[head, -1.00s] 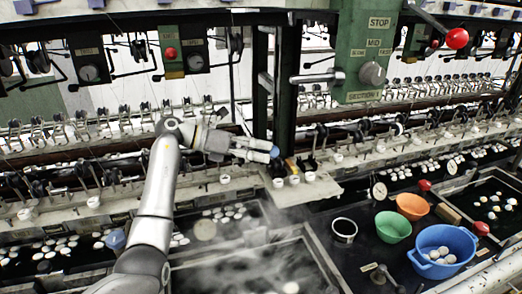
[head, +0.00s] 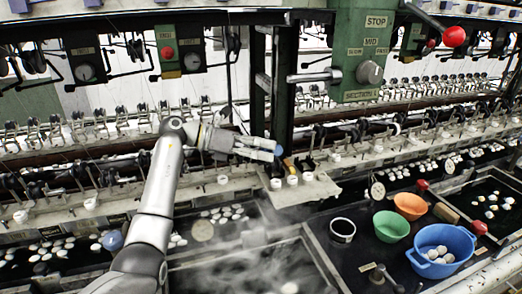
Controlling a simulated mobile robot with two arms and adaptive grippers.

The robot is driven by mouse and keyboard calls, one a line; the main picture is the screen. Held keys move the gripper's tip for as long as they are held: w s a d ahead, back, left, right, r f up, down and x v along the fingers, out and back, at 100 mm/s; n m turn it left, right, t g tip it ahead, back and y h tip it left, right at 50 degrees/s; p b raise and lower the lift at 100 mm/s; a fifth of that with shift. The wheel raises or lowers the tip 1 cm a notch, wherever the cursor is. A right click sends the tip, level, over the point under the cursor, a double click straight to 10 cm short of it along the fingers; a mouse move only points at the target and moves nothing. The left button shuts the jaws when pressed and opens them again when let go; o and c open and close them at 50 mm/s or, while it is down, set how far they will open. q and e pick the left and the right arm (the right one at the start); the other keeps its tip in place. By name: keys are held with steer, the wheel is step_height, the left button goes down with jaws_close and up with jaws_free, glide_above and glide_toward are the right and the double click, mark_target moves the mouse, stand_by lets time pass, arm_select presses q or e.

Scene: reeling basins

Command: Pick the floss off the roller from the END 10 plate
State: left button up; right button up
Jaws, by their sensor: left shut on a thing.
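My left gripper (head: 268,149) comes in from the left and reaches toward the reeling machine beside the dark central post. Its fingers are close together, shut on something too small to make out. The fingertips are just above a pale ledge (head: 318,188) that carries several small white cups (head: 292,180). A small brown-orange piece (head: 288,164) is right beside the fingertips. I cannot make out the roller, the floss or an END 10 plate; the small labels are unreadable. My right gripper is not in view.
A green control box (head: 366,50) with STOP and MID labels and a red-knobbed lever (head: 453,37) hangs above right. Green (head: 391,226), orange (head: 410,206) and blue (head: 442,249) bowls stand on the dark counter. Steaming basins with white cocoons lie below my arm.

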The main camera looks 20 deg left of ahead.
arm_select(q)
steer(key=shift+s+a, duration=0.1)
steer(key=shift+s+a, duration=0.25)
steer(key=shift+a, duration=0.2)
steer(key=shift+s+a, duration=0.1)
steer(key=shift+a, duration=0.05)
steer(key=shift+d, duration=0.25)
steer(key=shift+w+d+f+b, duration=0.1)
steer(key=shift+w+d+b, duration=0.2)
steer(key=shift+w+d, duration=0.15)
steer(key=shift+s+a, duration=0.45)
steer(key=shift+a, duration=0.3)
